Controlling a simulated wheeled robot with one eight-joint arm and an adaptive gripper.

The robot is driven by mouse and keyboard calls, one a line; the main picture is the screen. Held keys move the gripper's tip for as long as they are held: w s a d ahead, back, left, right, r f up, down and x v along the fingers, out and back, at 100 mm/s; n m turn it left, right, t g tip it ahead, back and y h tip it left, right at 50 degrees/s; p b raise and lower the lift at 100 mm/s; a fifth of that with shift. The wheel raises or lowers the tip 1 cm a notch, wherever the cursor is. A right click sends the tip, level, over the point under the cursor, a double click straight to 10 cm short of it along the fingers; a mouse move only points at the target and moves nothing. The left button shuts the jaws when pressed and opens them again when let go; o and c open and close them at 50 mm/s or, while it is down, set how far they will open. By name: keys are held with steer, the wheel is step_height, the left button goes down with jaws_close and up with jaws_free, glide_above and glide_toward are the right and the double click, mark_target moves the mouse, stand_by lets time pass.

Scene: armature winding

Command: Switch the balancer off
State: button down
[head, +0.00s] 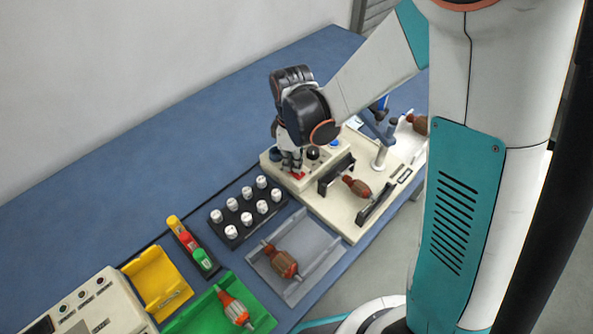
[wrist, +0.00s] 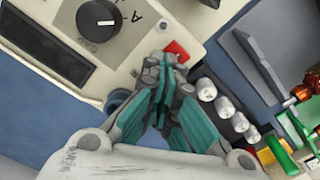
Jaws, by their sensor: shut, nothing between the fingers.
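The balancer (head: 328,212) is a cream machine on the blue bench, with two black uprights and a brown armature (head: 357,187) between them. A red switch (head: 298,175) sits on its panel near the front left corner; it also shows in the wrist view (wrist: 177,49), partly covered by my fingertips. My gripper (head: 291,168) is shut and empty, pointing down at the red switch. In the wrist view the fingertips (wrist: 160,62) are right beside or over the switch; I cannot tell whether they touch it. The switch's position is not readable.
A black knob (wrist: 97,21) is on the balancer panel near the switch. A black rack (head: 240,218) of several white-topped pieces stands close to the left. A grey tray (head: 268,258) holds another armature (head: 282,262). The bench behind is clear.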

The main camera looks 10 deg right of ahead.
steer(key=shift+r+p, duration=2.3)
steer(key=shift+r, duration=1.15)
steer(key=shift+r, duration=0.15)
steer(key=s+d+r+m+t, duration=0.3)
steer(key=s+d+r+m, duration=0.2)
steer(key=s+r+m, duration=0.1)
steer(key=s+d+r+m+t, duration=0.4)
steer(key=s+r, duration=0.4)
steer(key=r, duration=0.2)
steer(key=shift+s+d+r+m, duration=0.2)
steer(key=shift+d+m, duration=0.45)
steer(key=shift+m, duration=0.75)
